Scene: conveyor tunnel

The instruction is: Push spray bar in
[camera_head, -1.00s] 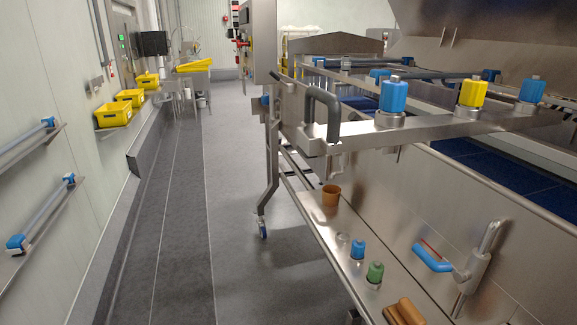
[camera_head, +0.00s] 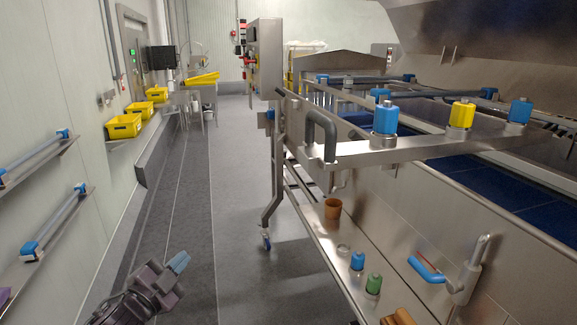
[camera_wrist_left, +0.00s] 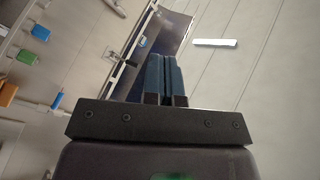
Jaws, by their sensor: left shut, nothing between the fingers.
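Two dark grey bars with blue end fittings lie across the machine top in the head view, and I take these for spray bars: a far one (camera_head: 365,79) and a nearer one (camera_head: 440,95). I cannot tell how far either is pushed in. My left gripper (camera_head: 178,263) is low over the grey floor, left of the machine and well apart from the bars. Its blue fingers (camera_wrist_left: 165,77) are pressed together and empty in the left wrist view. My right gripper is not in view.
The steel rail with a grey handle (camera_head: 322,135) carries blue and yellow knobs (camera_head: 461,117). A lower shelf holds a brown cup (camera_head: 332,209) and a green bottle (camera_head: 374,284). A blue-handled lever (camera_head: 428,270) sticks out. Wall shelves hold blue-ended bars (camera_head: 55,220). The aisle floor is clear.

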